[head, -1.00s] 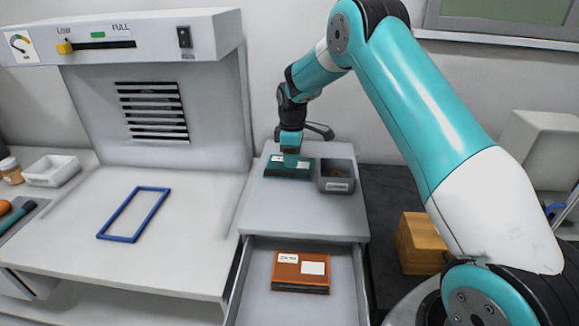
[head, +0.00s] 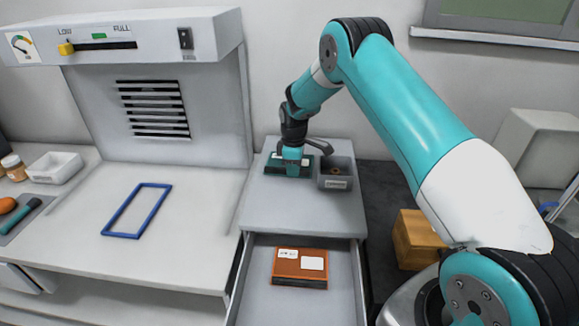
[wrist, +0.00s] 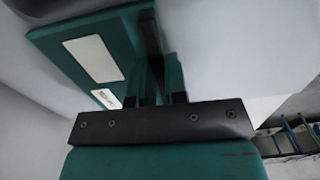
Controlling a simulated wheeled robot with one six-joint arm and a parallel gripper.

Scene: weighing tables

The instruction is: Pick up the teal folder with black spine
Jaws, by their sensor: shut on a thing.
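The teal folder (head: 273,166) is at the top of the grey drawer cabinet (head: 262,210), near its back edge. Its white label faces up. In the wrist view the teal folder (wrist: 122,38) shows two white labels, with its black spine (wrist: 151,38) at its right edge. My gripper (head: 292,168) is over the folder and shut on it at the spine side. In the wrist view my gripper (wrist: 163,72) has its fingers at the spine. I cannot tell whether the folder touches the cabinet top.
A grey bin (head: 334,182) stands close to the folder's right. The open drawer (head: 250,300) below holds an orange folder (head: 299,268). A blue frame (head: 137,210) lies on the white bench at left. A wooden box (head: 420,240) is at right.

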